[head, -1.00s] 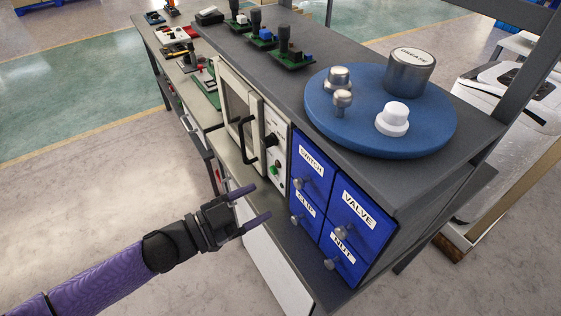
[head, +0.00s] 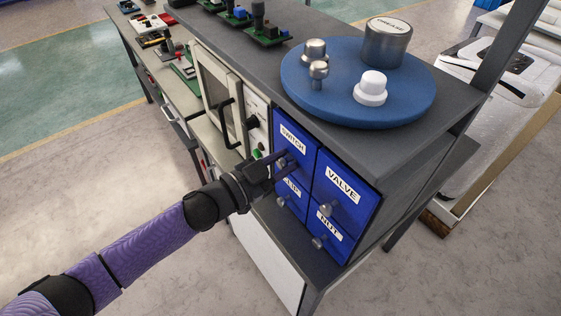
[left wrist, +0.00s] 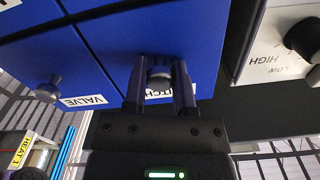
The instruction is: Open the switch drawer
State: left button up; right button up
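The switch drawer (head: 297,138) is the upper left of the blue drawers, and its front is flush with its neighbours. Its round metal knob (left wrist: 160,77) sits between the two fingers of my left gripper (left wrist: 160,88) in the left wrist view. In the head view my left gripper (head: 287,164) reaches the drawer front from the left and partly hides the knob and the clip drawer's label (head: 292,187). The switch label is partly covered in the wrist view. My right gripper is not in view.
The valve drawer (head: 345,204) is to the right, with the nut drawer (head: 334,242) below it. A white panel oven-like unit (head: 222,95) with a black handle stands left of the drawers. A blue round tray (head: 420,98) holding metal parts is on top.

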pick_arm(q)
grip_shut()
dwell(1.0)
